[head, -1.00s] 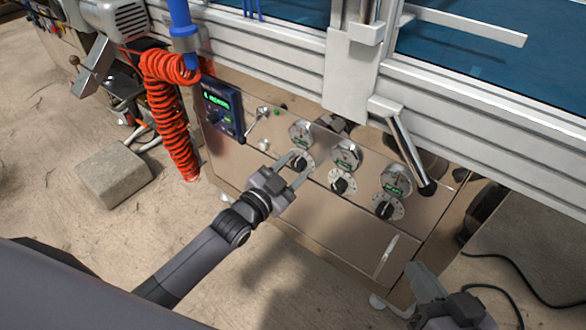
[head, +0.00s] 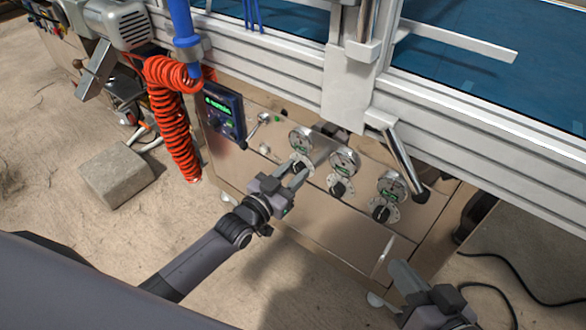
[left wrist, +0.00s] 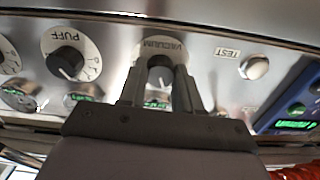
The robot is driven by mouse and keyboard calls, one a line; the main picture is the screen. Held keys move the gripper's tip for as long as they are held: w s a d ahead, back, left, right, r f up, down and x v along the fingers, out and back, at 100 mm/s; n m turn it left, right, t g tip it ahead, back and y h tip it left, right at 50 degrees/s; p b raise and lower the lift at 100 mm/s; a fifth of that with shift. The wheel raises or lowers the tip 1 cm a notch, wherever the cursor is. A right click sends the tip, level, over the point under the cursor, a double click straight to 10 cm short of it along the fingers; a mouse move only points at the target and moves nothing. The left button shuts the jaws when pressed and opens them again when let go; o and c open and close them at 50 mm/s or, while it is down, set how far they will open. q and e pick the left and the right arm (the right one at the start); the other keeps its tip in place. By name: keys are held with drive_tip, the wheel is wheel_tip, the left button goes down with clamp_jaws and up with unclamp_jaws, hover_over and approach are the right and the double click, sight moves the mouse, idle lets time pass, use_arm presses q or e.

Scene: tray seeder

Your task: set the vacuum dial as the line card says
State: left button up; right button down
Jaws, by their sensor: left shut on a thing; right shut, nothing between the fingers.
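The vacuum dial (left wrist: 160,73) is a dark knob on a round white plate lettered VACUUM, upside down in the left wrist view. My left gripper (left wrist: 160,82) is shut on its knob, one finger on each side. In the head view it is the leftmost of three dials, and my left gripper (head: 298,173) largely covers it. Its pointer and most scale marks are hidden. My right gripper (head: 400,272) is shut and empty, low at the right, apart from the panel's dials. I cannot make out a line card in these views.
The middle dial (head: 339,188) and right dial (head: 382,213) sit beside the vacuum dial, with round gauges above. A PUFF dial (left wrist: 66,62) and TEST button (left wrist: 254,67) flank it. A blue display box (head: 222,112), a lever and a red coiled hose (head: 172,125) are left.

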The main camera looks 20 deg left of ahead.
use_arm(q)
drive_tip(key=shift+n, duration=0.7)
use_arm(e)
drive_tip(key=shift+w+d+r, duration=0.1)
drive_tip(key=shift+d+r, duration=0.1)
drive_tip(key=shift+s+d+f+h, duration=0.2)
drive_tip(key=shift+s+f+h, duration=0.1)
drive_tip(key=shift+f, duration=0.05)
use_arm(q)
drive_tip(key=o, duration=1)
drive_tip(key=shift+o, duration=0.2)
use_arm(e)
drive_tip(key=shift+w+r, duration=0.1)
use_arm(q)
drive_tip(key=shift+s+a+p, duration=0.2)
drive_tip(key=shift+s+p, duration=0.35)
drive_tip(key=shift+p, duration=0.05)
drive_tip(key=p+v, duration=0.2)
drive_tip(key=v, duration=0.4)
use_arm(e)
drive_tip(key=shift+s+d+r+n+h, duration=0.1)
drive_tip(key=shift+s+d+n+h, duration=0.1)
drive_tip(key=shift+d+h, duration=0.25)
drive_tip(key=shift+s+d+r+n+h, duration=0.15)
drive_tip(key=shift+d+h, duration=0.1)
drive_tip(key=shift+d, duration=0.3)
